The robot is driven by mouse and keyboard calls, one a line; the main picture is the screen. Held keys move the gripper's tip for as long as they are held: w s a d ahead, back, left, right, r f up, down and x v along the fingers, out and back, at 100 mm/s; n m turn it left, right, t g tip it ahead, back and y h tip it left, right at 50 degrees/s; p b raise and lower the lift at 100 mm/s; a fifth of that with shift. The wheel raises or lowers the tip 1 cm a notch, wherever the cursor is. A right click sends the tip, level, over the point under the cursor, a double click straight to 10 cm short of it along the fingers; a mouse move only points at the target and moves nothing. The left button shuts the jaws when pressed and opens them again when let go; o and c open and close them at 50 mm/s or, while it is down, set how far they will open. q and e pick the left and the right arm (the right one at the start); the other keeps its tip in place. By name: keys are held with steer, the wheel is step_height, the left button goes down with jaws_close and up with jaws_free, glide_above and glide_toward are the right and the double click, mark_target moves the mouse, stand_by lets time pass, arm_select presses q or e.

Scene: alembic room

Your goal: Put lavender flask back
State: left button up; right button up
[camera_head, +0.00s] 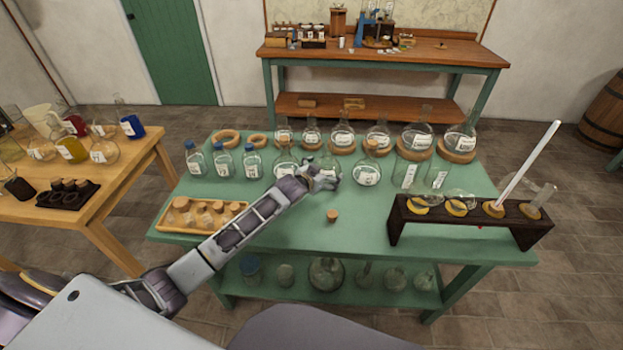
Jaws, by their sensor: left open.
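No flask in view has a clear lavender colour, so I cannot tell which one is the lavender flask. Labelled clear glass flasks stand on the green table, among them a large round flask (416,138) on a cork ring at the back right and a stoppered flask (367,174) in the middle. My left gripper (324,177) is open over the middle of the table, just left of that stoppered flask. It partly covers the glassware behind it, and I cannot tell whether it touches any. My right gripper is not in view.
Two empty cork rings (225,137) lie at the back left. A tray of corks (177,228) is at the left, a dark wooden rack (468,222) with glassware and a white rod at the right. A loose cork (332,215) lies on the mostly clear front middle.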

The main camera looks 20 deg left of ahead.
arm_select(q)
steer(key=shift+v, duration=2)
steer(key=shift+p+v, duration=0.35)
steer(key=shift+v, duration=2.55)
steer(key=shift+s+r, duration=0.1)
steer(key=shift+s, duration=0.15)
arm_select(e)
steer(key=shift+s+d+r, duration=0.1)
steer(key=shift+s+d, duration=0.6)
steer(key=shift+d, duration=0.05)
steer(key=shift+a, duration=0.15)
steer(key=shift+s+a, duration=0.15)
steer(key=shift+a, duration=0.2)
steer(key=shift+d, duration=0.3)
